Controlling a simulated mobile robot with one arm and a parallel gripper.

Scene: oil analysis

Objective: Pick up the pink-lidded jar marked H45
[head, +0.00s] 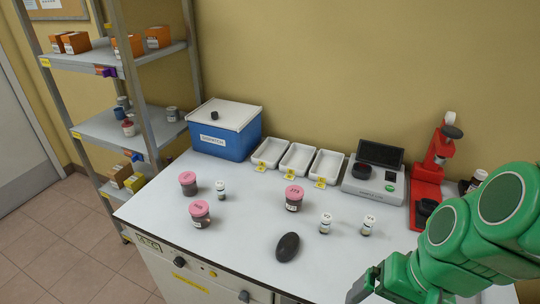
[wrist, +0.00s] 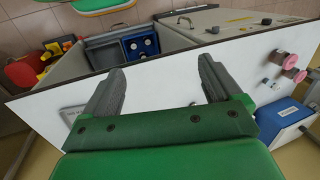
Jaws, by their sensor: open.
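Three dark jars with pink lids stand upright on the white bench in the head view: one at the back left (head: 188,184), one at the front left (head: 200,214) and one near the middle (head: 294,198). The lids carry small marks, too small for me to tell which jar is H45. My gripper (wrist: 158,88) is open and empty in the wrist view; in the head view its fingers show at the bench's front edge, well right of the jars. Two pink lids (wrist: 286,58) (wrist: 298,75) show at the right of the wrist view.
Small white-capped vials (head: 221,190) (head: 326,224) (head: 369,225) and a black oval object (head: 288,247) stand among the jars. A blue box (head: 225,140), white trays (head: 298,158), a grey device (head: 374,185) and a red instrument (head: 430,175) line the back. Shelves (head: 140,125) stand left.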

